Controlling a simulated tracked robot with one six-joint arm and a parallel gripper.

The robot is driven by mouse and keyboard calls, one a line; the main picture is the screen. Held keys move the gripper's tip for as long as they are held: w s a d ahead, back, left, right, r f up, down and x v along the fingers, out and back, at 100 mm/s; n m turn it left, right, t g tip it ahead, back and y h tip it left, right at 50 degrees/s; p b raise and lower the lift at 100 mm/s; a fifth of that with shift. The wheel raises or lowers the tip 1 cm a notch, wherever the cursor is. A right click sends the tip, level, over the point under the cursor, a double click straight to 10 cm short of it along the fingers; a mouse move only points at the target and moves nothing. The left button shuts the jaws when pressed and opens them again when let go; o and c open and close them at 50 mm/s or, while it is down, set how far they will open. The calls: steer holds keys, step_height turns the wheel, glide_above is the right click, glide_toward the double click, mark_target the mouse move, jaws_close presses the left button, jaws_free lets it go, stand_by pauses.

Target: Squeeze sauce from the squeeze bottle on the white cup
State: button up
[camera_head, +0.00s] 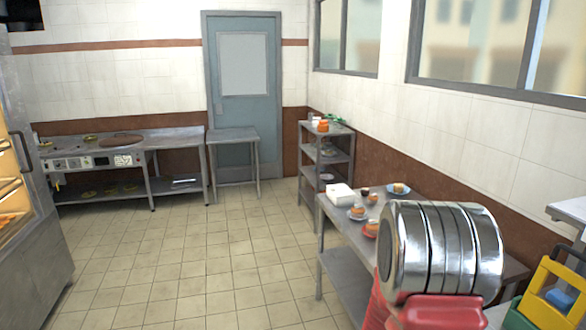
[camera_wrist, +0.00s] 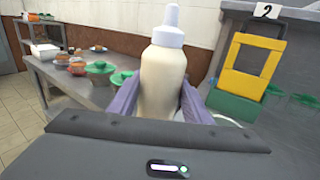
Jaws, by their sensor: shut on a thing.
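The squeeze bottle (camera_wrist: 163,77), cream-coloured with a white nozzle cap, stands upright in the wrist view. My gripper (camera_wrist: 160,98) is shut on it, with a purple-grey finger on each side of its body. The bottle's lower end is hidden behind the gripper's body. A pale curved rim (camera_wrist: 229,121) shows just right of the right finger; I cannot tell whether it is the white cup. Neither the bottle nor the gripper's fingers can be made out in the head view.
A steel table (camera_head: 334,218) along the right wall holds a white box (camera_head: 341,193) and small bowls. Green-lidded bowls (camera_wrist: 101,69) stand left of the bottle. A yellow and green caddy (camera_wrist: 247,68) is at right. The tiled floor (camera_head: 190,255) is clear.

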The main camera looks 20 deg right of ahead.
steer(key=w+a+n+t+y, duration=0.3)
steer(key=w+a, duration=0.1)
steer(key=a, duration=0.8)
steer(key=w+a+n+t+y, duration=0.3)
steer(key=w+a+y, duration=0.1)
steer(key=a, duration=0.9)
steer(key=w+a+f+n+t+y, duration=0.1)
steer(key=w+a+n+t+y, duration=0.2)
steer(key=a, duration=1)
steer(key=w+y, duration=0.1)
steer(key=w, duration=0.2)
steer(key=shift+w+a+n+t, duration=0.15)
steer(key=shift+n+t, duration=0.15)
